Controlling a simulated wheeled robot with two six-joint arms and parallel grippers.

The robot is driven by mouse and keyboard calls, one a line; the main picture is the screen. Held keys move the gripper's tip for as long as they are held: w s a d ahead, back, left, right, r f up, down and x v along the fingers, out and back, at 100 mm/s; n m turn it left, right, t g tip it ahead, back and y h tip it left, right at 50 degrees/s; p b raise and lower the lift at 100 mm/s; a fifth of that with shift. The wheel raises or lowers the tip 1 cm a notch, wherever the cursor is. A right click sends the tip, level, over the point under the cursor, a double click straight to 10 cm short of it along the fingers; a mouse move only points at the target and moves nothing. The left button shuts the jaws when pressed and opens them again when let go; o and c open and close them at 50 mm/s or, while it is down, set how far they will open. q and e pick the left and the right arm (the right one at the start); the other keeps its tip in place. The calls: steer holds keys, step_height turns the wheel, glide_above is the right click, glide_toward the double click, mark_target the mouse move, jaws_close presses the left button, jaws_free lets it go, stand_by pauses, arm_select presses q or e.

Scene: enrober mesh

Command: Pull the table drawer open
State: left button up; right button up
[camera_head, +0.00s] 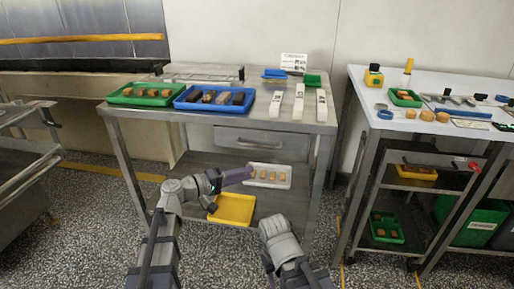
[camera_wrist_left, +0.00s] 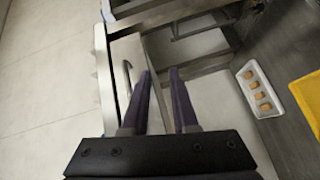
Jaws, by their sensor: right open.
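The table drawer (camera_head: 262,138) is a grey steel front under the tabletop and looks shut. Its bar handle (camera_head: 257,146) runs across the front. My left gripper (camera_head: 246,173), with purple fingers, is below the handle in the head view. In the left wrist view its two fingers (camera_wrist_left: 160,75) are apart with nothing between them. There the drawer handle (camera_wrist_left: 127,76) lies left of the fingers, outside the gap; I see no contact. My right arm (camera_head: 280,243) is low in the head view; its fingertips are not clearly visible.
The steel table (camera_head: 135,118) carries a green tray (camera_head: 114,99), a blue tray (camera_head: 178,105) and white label blocks (camera_head: 299,101). Its lower shelf holds a white tray (camera_head: 287,184) and a yellow tray (camera_head: 247,221). A white-topped workbench (camera_head: 385,120) stands right. Floor in front is clear.

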mark_target(257, 146)
arm_select(q)
step_height(257, 146, up, 5)
steer(key=w+a+n+t+h, duration=0.1)
steer(key=w+a+n+t, duration=0.1)
steer(key=w+t, duration=0.1)
steer(key=shift+p+x, duration=0.5)
steer(key=shift+x, duration=3.2)
steer(key=shift+s+d+r, duration=0.1)
steer(key=shift+s, duration=0.1)
jaws_close()
